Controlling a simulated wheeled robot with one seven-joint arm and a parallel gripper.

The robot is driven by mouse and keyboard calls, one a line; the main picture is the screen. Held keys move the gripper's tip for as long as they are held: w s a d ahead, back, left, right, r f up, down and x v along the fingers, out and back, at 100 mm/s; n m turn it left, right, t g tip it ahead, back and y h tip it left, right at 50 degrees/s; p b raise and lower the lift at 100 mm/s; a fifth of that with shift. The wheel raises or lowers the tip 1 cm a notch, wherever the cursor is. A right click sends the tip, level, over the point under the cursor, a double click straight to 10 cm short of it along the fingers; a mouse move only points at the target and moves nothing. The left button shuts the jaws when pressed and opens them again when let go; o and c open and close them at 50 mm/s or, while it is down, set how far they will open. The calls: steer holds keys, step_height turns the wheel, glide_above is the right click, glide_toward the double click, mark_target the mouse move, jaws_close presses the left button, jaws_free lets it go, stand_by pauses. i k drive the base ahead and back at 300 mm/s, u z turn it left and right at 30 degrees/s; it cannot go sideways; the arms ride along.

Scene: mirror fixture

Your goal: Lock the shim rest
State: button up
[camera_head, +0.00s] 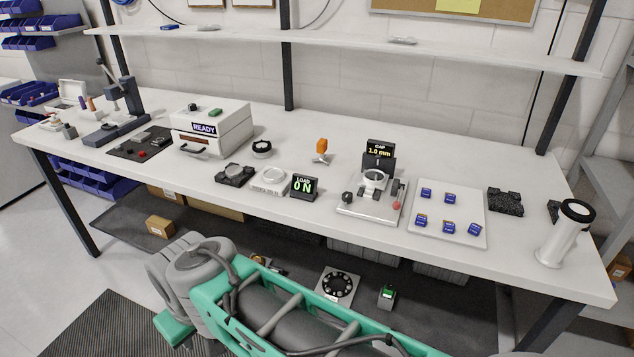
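The mirror fixture (357,208) stands on the bench right of centre, a pale base plate with a ring-shaped holder (374,177) on it. A red knob (396,206) sits at its right side and a black knob (347,197) at its front left. A display (379,149) behind it reads "GAP 1.0 mm". I cannot make out which part is the shim rest, or whether it is locked. A white tray (432,235) right of the fixture carries several small blue pieces (449,198). My teal and grey arm crosses the bottom, in front of the bench. My gripper is not in view.
A "LOAD 0 N" display (304,187), a white ring-shaped part (270,177) and a black block (235,174) stand left of the fixture. An orange-handled tool (322,149) is behind. A black textured block (505,202) and a white cylinder (562,238) stand right. A shelf (350,45) runs above.

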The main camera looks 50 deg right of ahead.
mark_target(347, 197)
steer(key=z, duration=0.5)
steer(key=i, duration=0.8)
steer(key=z, duration=0.75)
